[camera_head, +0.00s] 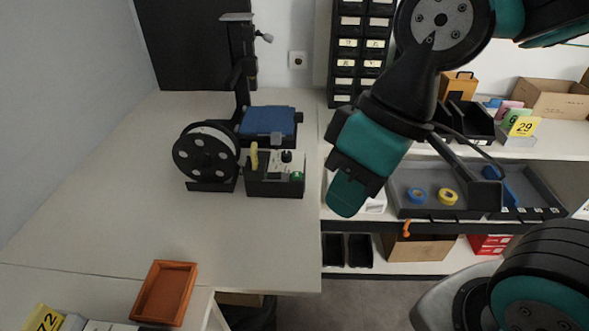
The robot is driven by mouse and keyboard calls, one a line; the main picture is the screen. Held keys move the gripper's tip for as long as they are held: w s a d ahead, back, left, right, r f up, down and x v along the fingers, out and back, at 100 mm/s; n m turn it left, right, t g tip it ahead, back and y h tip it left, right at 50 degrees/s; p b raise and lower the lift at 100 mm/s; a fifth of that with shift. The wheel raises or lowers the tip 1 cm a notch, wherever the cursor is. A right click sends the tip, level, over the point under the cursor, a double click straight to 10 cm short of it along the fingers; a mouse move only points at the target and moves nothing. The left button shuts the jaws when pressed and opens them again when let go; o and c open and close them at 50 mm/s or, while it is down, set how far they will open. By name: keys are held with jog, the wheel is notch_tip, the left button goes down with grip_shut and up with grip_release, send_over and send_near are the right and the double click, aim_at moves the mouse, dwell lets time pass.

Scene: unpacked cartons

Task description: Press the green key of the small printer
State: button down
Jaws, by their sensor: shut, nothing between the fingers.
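A small black unit (275,187) with a pale top stands on the bench. It carries a round green key (297,176) at its right, a black knob (287,156) and an upright yellow part (253,155). It is the only unit with a green key that I can make out; I cannot be sure it is the printer. A white object (375,203) on the shelf is mostly hidden behind my wrist. My black and teal wrist hangs to the right of the black unit, apart from it in the picture. I cannot make out my gripper's fingers.
A reel (205,155) stands left of the black unit, and a blue-topped device (268,122) behind it. A grey tray (430,208) holds two tape rolls. An orange-brown tray (165,292) lies at the front. The bench's left and front middle are clear.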

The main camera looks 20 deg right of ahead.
jog(key=w+f+m+t+y+p, duration=0.1)
jog(key=w+m+p, duration=0.1)
jog(key=w+m, duration=0.5)
jog(key=w+f+m+t+y+p, duration=0.15)
jog(key=w+m, duration=0.35)
jog(key=w, duration=0.5)
jog(key=w+d+f+m+t+p, duration=0.2)
jog(key=w+d+f+m+t, duration=0.1)
jog(key=w+f+m, duration=0.4)
jog(key=w+d+m, duration=0.1)
jog(key=w+m, duration=0.2)
jog(key=m, duration=0.2)
jog(key=shift+w+d, duration=0.25)
jog(key=shift+d, duration=0.05)
jog(key=shift+f+t, duration=0.1)
jog(key=shift+t, duration=0.15)
jog(key=b, duration=0.7)
send_over(297, 176)
notch_tip(297, 176, down, 7)
jog(key=shift+f, duration=0.85)
